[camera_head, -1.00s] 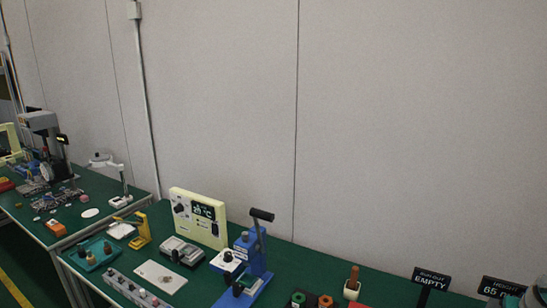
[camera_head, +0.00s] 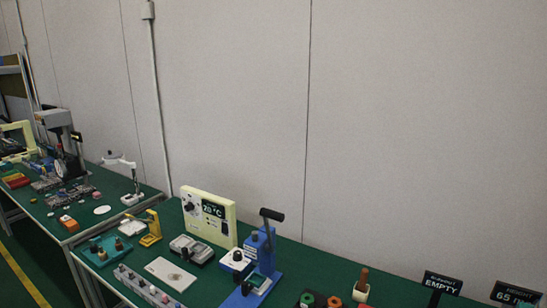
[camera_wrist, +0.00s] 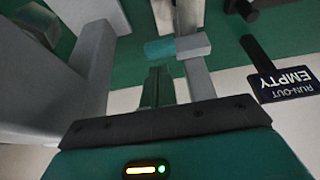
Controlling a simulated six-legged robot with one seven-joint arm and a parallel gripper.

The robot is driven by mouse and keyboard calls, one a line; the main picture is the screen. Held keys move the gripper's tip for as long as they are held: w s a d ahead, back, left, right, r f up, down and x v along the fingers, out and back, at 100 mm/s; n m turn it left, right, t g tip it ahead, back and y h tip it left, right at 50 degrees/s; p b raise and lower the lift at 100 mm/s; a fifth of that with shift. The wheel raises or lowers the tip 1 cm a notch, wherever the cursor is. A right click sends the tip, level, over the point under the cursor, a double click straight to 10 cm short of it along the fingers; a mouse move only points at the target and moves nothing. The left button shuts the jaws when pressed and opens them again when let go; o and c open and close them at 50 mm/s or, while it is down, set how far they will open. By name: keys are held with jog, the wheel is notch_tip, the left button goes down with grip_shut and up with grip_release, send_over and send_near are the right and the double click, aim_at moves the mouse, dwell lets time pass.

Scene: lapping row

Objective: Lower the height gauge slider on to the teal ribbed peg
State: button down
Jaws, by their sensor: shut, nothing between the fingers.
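My gripper (camera_wrist: 156,75) shows in the wrist view, its narrow fingers together and empty. Just beyond the fingertips is a teal cylinder (camera_wrist: 160,50) against a grey block (camera_wrist: 193,45). The block sits on a pale grey upright bar (camera_wrist: 198,80); these look like the height gauge's slider and column, but I cannot be sure. The fingertips look close to the teal cylinder; contact cannot be told. I cannot make out the teal ribbed peg clearly in either view. My gripper is not in the head view.
A black "EMPTY" sign (camera_wrist: 288,82) stands right of the bar in the wrist view and on the bench in the head view (camera_head: 442,283). The head view also shows a blue lever press (camera_head: 266,255) and a cream temperature unit (camera_head: 208,217). Large grey parts crowd the wrist view's left.

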jog(key=shift+f, duration=0.75)
dwell(1.5)
jog(key=shift+r, duration=3.05)
